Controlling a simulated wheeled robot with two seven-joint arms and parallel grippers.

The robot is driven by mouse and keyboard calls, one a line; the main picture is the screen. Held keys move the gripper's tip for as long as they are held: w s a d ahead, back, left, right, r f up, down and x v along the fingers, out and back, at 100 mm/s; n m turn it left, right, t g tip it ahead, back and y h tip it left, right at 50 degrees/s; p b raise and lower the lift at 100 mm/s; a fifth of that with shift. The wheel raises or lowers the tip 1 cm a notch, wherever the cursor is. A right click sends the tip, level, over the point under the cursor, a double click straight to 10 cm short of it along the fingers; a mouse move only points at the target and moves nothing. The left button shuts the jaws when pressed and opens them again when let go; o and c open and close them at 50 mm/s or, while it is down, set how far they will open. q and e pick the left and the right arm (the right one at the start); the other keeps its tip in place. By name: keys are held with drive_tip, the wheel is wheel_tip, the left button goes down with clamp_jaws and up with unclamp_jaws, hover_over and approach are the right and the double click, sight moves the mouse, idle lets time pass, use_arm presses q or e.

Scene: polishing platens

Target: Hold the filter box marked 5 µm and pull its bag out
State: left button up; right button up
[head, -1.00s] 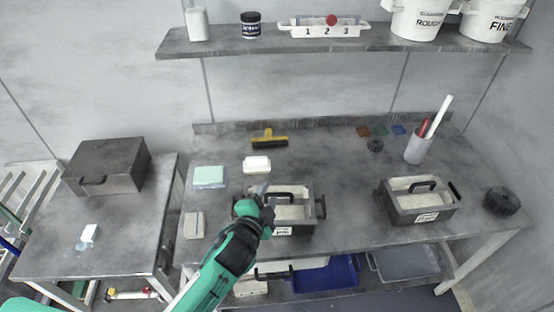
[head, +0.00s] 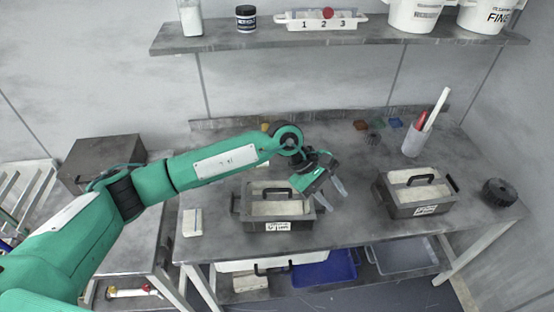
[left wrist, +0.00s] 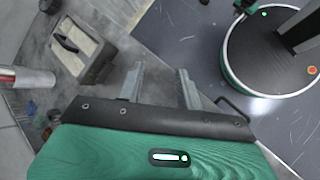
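Two dark grey open-topped filter boxes with black handles and pale insides stand on the bench: the left box (head: 245,219) and the right box (head: 382,200). Each has a white front label; the print is too small to read surely. The pale bag fill shows in the left box (head: 270,208) and right box (head: 425,192). My left gripper (head: 333,197) is open and empty, above the bench just right of the left box. Its fingers stand apart in the left wrist view (left wrist: 160,85), where the right box (left wrist: 92,65) lies at upper left. My right gripper is out of view.
A cup with red and white sticks (head: 414,141) and a black knobbed wheel (head: 500,192) stand at right. A pale block (head: 192,222) lies left of the left box. A shelf (head: 330,37) with tubs overhangs the back. Bench between the boxes is clear.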

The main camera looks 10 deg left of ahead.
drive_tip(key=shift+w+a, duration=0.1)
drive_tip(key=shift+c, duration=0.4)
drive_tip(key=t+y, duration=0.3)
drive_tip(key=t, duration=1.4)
approach(324, 212)
use_arm(q)
drive_tip(key=w+a+m+t+y, duration=0.1)
drive_tip(key=w+a+y, duration=0.3)
drive_tip(key=a, duration=0.3)
drive_tip(key=w+a+m+t+y, duration=0.1)
drive_tip(key=w+a+y, duration=0.3)
drive_tip(key=a, duration=0.4)
drive_tip(key=shift+w+r+m, duration=0.2)
drive_tip(key=shift+r+m, duration=0.05)
drive_tip(key=shift+m, duration=0.45)
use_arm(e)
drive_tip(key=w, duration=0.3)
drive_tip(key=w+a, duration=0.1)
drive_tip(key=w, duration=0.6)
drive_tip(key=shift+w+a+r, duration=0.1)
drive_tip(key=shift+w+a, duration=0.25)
